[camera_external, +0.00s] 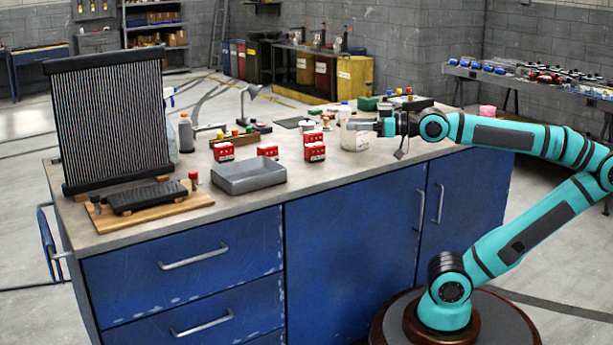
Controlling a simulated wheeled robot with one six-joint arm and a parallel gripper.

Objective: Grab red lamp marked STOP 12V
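Several small red blocks with white markings stand on the workbench: a left one (223,152), a middle one (268,152) and a right one (314,151) that looks taller, perhaps two stacked. Their lettering is too small to read, so I cannot tell which is the lamp marked STOP 12V. My gripper (362,126) points left above the bench's right half, to the right of the red blocks and apart from them. Its fingers are seen side-on and too small to tell whether they are open. I see nothing clearly held.
A grey metal tray (249,187) lies in front of the red blocks. A whitish container (354,140) stands just below my gripper. A tall radiator (110,122) and a wooden board (178,202) fill the left. The bench top (345,172) at front right is clear.

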